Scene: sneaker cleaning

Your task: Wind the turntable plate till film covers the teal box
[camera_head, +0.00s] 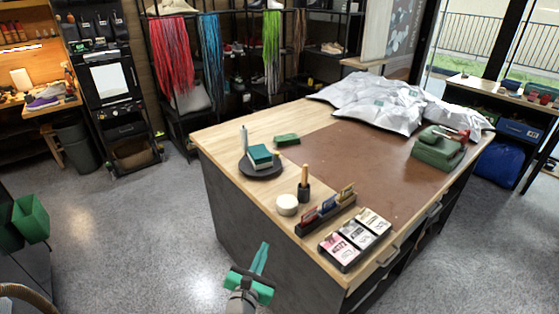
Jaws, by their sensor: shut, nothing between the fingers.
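The turntable plate (250,170), dark and round, lies near the left corner of the wooden workbench. The teal box (259,154) sits on it with its top and front visible. A pale upright roll or post (244,137) stands just behind the box; I cannot tell whether it is the film. No film over the box can be made out at this size. My gripper (262,258), with teal fingers, is shut and empty. It is in front of the bench's near left side, well apart from the plate.
On the workbench (330,146) are a green block (287,140), a white round tub (287,205), a dark cup with a wooden handle (304,184), a card holder (325,208) and a tray of small boxes (354,240).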

